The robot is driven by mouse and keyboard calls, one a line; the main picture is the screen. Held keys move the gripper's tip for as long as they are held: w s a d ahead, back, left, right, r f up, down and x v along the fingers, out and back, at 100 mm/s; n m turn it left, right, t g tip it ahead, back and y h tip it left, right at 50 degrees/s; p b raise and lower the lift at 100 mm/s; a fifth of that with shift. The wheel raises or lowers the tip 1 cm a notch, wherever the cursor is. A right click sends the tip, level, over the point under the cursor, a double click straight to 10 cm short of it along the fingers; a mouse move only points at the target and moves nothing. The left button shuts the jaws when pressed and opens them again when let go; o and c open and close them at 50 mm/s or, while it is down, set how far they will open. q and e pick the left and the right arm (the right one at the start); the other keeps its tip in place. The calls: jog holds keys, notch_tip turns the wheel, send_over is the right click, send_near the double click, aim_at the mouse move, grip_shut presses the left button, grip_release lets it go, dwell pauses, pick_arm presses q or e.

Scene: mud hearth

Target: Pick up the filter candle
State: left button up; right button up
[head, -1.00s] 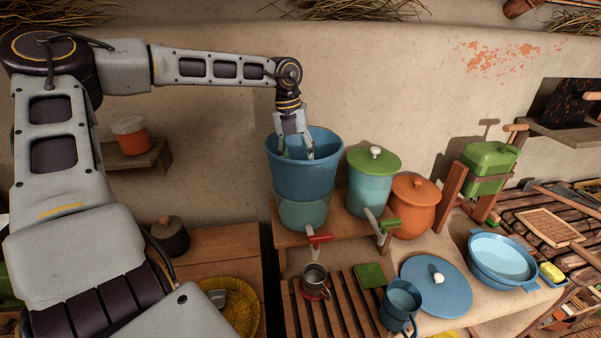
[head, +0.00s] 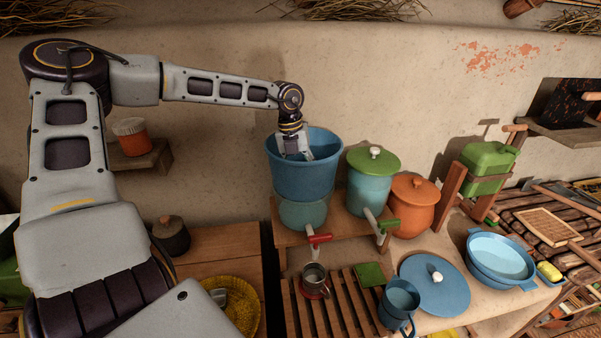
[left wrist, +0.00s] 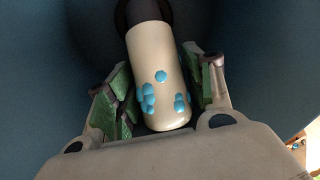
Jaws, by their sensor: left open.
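The filter candle (left wrist: 155,75) shows in the left wrist view as a cream cylinder with a rounded near end, several blue spots and a dark base. It stands inside the blue bucket (head: 303,178) of the water filter and is hidden in the head view. My left gripper (head: 298,155) reaches down into the bucket. In the left wrist view its green-padded fingers (left wrist: 160,95) are open, one on either side of the candle. A dark gap shows beside the left finger; contact on the right cannot be told. My right gripper is not in view.
The bucket wall surrounds the gripper closely. A teal container with a green lid (head: 373,160) and an orange pot (head: 413,205) stand to its right. A red tap (head: 318,239) juts out below. Cups stand on the slatted rack (head: 335,313) in front.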

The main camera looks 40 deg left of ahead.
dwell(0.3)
pick_arm(q)
jog(key=c, duration=1)
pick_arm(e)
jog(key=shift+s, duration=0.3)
pick_arm(q)
jog(key=shift+r, duration=0.15)
notch_tip(320, 180, up, 18)
jog(key=shift+f+b, duration=0.1)
jog(key=shift+b, duration=0.4)
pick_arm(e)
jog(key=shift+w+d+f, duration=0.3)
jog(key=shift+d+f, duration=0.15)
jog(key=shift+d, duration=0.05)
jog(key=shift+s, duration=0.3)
